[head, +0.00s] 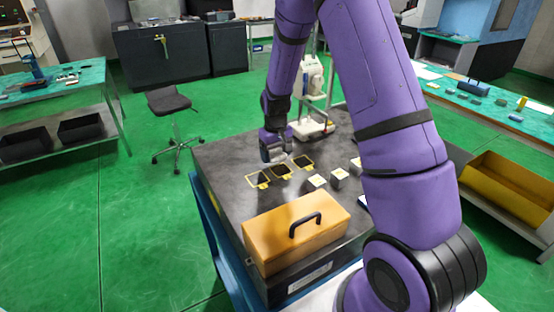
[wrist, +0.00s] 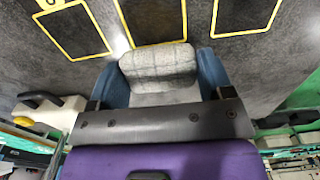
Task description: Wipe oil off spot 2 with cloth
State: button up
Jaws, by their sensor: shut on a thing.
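My gripper (head: 274,152) is over the dark worktop, at the far side of a row of three yellow-outlined dark patches. In the wrist view my gripper (wrist: 160,72) has its blue fingers shut on a grey checked cloth (wrist: 158,64), seen as a folded pad. The middle patch (head: 283,171) is just ahead of the cloth, and it also shows in the wrist view (wrist: 154,20). The cloth covers part of its near outline there; I cannot tell whether it touches the worktop. The patch numbers are too small or cut off to read, and oil cannot be told from the dark surfaces.
An orange box (head: 295,232) with a black handle stands at the worktop's near edge. Small pale blocks (head: 339,173) stand right of the patches. A white apparatus (head: 312,100) stands at the back. The worktop left of the patches is clear.

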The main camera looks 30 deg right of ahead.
aim_at(276, 152)
jog(key=shift+r, duration=3)
